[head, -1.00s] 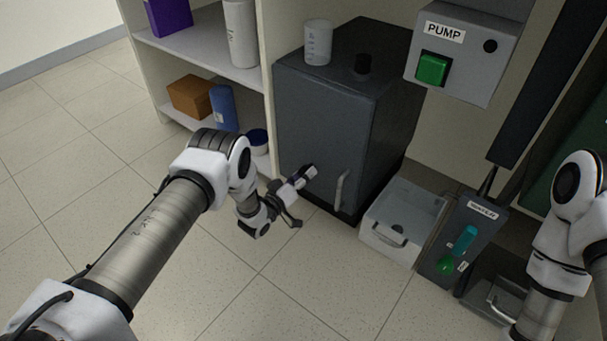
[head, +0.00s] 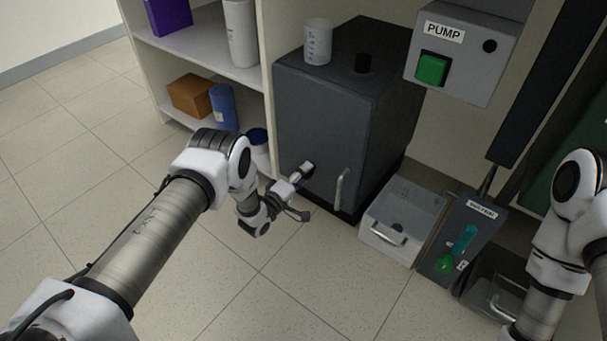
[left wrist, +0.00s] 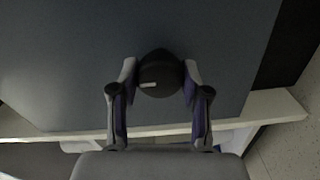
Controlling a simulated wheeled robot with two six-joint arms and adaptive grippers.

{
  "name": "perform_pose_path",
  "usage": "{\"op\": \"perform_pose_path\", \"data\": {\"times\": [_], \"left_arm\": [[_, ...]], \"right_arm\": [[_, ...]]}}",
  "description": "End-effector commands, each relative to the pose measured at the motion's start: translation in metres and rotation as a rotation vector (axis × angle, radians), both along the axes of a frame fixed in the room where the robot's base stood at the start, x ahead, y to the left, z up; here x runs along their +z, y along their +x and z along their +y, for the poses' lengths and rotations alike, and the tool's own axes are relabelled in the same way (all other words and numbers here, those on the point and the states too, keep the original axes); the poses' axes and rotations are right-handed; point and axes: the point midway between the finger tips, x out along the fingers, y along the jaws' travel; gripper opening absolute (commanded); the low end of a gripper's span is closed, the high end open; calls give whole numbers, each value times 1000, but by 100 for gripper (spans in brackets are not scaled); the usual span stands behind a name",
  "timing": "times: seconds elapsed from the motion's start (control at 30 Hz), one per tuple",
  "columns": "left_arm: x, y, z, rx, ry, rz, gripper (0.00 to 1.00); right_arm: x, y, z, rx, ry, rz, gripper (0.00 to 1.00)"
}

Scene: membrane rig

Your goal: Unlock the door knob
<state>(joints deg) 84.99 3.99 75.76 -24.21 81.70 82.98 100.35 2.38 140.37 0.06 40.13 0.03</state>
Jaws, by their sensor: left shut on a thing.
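The dark grey cabinet (head: 325,130) stands in front of me, with a vertical light handle (head: 342,187) on its front. In the left wrist view the round black door knob (left wrist: 160,74) sits on the cabinet face, with a short pale mark pointing to the left of the picture. My left gripper (left wrist: 160,80) is shut on the knob, one finger on each side. In the head view the left gripper (head: 304,175) is at the lower front of the cabinet, left of the handle, and mostly hides the knob. My right gripper is out of view; only part of that arm shows.
A white shelf (head: 200,50) with boxes and bottles stands left of the cabinet. A beaker (head: 318,42) stands on the cabinet. A pump box (head: 462,55) with a green button, a grey drawer bin (head: 402,215) and a labelled panel (head: 458,240) are to the right. The floor in front is clear.

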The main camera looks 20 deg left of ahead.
Motion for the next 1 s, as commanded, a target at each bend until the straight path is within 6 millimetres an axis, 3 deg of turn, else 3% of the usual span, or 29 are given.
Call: {"op": "perform_pose_path", "data": {"times": [0.47, 0.5, 0.53, 0.87, 1.0], "left_arm": [[0, 0, 0, 1, -13, 5, 12], [0, 0, 0, 1, -13, 5, 61], [0, 0, 0, 1, -13, 5, 71], [0, -1, 1, 1, -12, 4, 72], [-1, -16, 6, 1, -12, 8, 72]], "right_arm": [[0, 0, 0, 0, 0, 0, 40], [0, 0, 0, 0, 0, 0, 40], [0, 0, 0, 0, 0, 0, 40], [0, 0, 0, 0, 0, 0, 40], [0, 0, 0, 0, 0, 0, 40]]}}
